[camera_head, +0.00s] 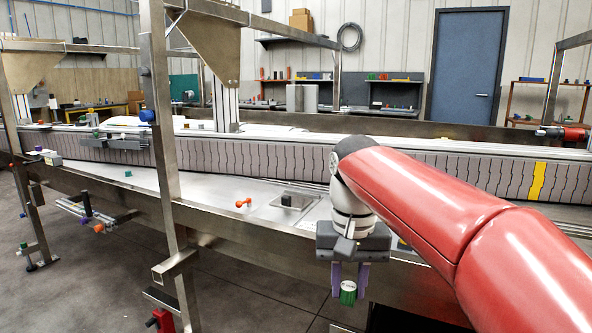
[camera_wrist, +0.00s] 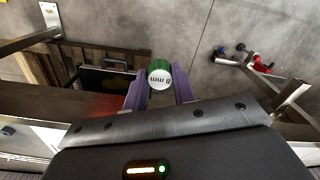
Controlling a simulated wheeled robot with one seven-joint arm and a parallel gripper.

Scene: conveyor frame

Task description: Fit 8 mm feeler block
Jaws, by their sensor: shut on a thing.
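The feeler block (camera_wrist: 160,76) is green with a white end face that reads "8 mm" in the wrist view. It also shows in the head view (camera_head: 348,293) as a green ribbed piece with a pale upper part. My gripper (camera_wrist: 159,90) is shut on it, with a purple finger on each side. In the head view my gripper (camera_head: 349,284) points down in front of the conveyor frame's near rail (camera_head: 262,244), and the block hangs clear above the floor. The place where the block fits cannot be told from these frames.
A steel upright (camera_head: 163,130) stands left of my arm. The grey belt (camera_head: 290,165) runs across behind. An orange knob piece (camera_head: 243,203) and a plate with a dark block (camera_head: 288,200) lie on the steel deck. Open floor (camera_head: 235,300) lies in front.

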